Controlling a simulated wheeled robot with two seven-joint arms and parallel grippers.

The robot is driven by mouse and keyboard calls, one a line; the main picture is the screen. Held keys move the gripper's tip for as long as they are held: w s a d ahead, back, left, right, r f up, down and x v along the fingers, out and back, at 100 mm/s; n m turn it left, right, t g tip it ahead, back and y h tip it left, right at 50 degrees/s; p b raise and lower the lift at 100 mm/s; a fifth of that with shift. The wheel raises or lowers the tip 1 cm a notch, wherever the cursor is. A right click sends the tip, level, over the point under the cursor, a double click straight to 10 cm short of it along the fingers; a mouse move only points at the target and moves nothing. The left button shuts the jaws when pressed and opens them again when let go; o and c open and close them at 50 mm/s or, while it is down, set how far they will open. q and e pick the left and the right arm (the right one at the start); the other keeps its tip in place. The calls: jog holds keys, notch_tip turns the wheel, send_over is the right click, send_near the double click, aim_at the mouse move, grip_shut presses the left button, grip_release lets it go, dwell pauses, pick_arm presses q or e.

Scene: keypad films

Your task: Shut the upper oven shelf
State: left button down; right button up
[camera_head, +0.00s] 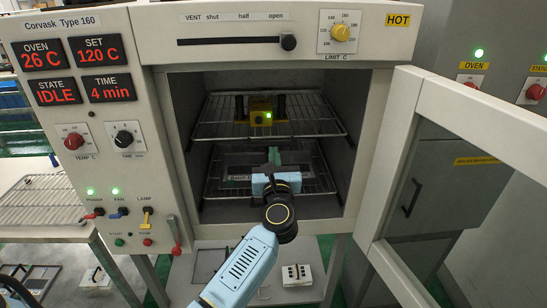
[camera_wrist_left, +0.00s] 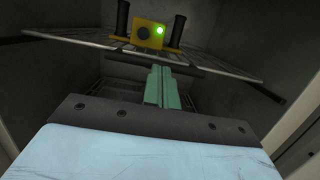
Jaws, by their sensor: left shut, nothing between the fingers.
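The upper oven shelf (camera_head: 222,128) is a wire rack inside the open oven, bearing a yellow box (camera_head: 261,111) with a lit green lamp and a black upright on each side. In the left wrist view the shelf (camera_wrist_left: 85,40) spans the top, with the yellow box (camera_wrist_left: 150,33) on it. How far out the shelf sits is hard to tell. My left gripper (camera_head: 272,157) reaches into the oven, below the upper shelf's front edge and over the lower shelf. Its green fingers (camera_wrist_left: 159,86) are together and empty. My right gripper is out of view.
The lower wire shelf (camera_head: 318,183) carries a flat labelled piece, partly hidden by my gripper. The oven door (camera_head: 398,150) stands open at the right. The control panel (camera_head: 98,150) borders the opening at the left. A side table with a wire rack (camera_head: 45,205) stands at far left.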

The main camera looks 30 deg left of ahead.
pick_arm(q)
jog(key=b+v, duration=0.2)
jog(key=v, duration=1.1)
jog(key=shift+s+d, duration=0.25)
